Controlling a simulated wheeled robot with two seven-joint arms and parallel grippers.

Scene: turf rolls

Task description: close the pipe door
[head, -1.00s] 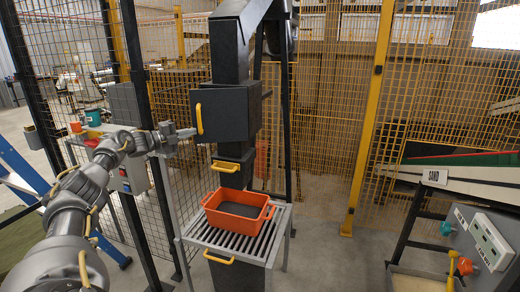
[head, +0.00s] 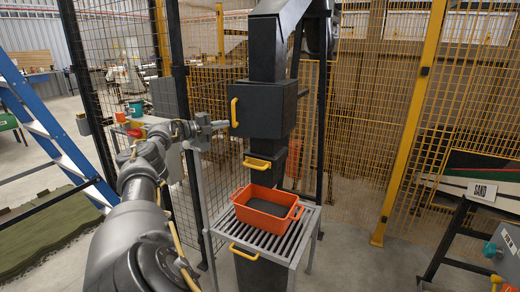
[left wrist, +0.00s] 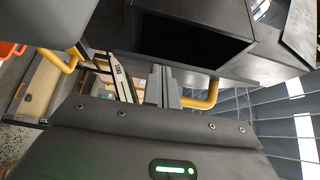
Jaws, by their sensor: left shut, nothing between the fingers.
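The pipe door (head: 262,112) is a dark panel on the front of a box in the upright black pipe, with a yellow handle (head: 234,112) at its left edge. In the head view it looks flat against the box; I cannot tell if it sits fully flush. My left gripper (head: 225,124) is shut and empty, just left of the handle's lower end. In the left wrist view the closed fingers (left wrist: 161,85) point towards dark box surfaces, beside a yellow handle (left wrist: 205,95). Whether they touch it is unclear. My right gripper is not in view.
An orange tray (head: 240,205) stands on a slatted metal stand (head: 308,222) below the pipe. A lower yellow handle (head: 257,164) sticks out above it. Mesh fencing stands behind; a blue ladder (head: 45,130) is at left, a SAND-labelled unit (head: 483,190) at right.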

